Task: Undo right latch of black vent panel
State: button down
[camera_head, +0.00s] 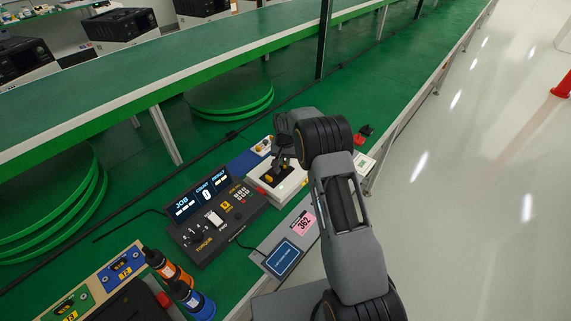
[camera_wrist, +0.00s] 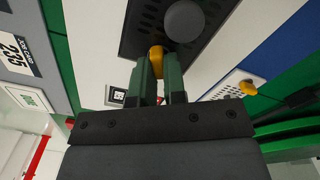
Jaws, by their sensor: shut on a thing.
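The black vent panel (camera_wrist: 142,27) is set in a white housing (camera_wrist: 92,35) and fills the top middle of the wrist view, with a round grey knob (camera_wrist: 184,20) on it. A yellow latch (camera_wrist: 156,53) sits at its near edge. My gripper (camera_wrist: 159,70) is shut on this latch, its two dark green fingers at either side of it and hiding part of it. In the head view my gripper (camera_head: 280,168) is low over the white housing (camera_head: 290,188), and my arm hides part of it.
A dark console (camera_head: 222,222) with lit displays stands left of the housing. A blue plate (camera_head: 243,162) and a small white block with a yellow knob (camera_head: 262,146) are behind it. A pink label (camera_head: 303,223) is at the front edge. Orange (camera_head: 170,268) and blue (camera_head: 195,299) drivers stand lower left.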

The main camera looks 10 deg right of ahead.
jog(key=n+b, duration=0.2)
jog(key=n, duration=0.3)
jog(key=shift+a+n, duration=0.15)
jog(key=shift+n, duration=0.15)
jog(key=n+b, duration=0.1)
jog(key=n, duration=0.4)
jog(key=shift+a, duration=0.1)
jog(key=shift+n, duration=0.4)
jog(key=c, duration=1.2)
grip_release()
jog(key=shift+o, duration=0.2)
notch_tip(320, 180, up, 14)
jog(key=shift+f, duration=0.1)
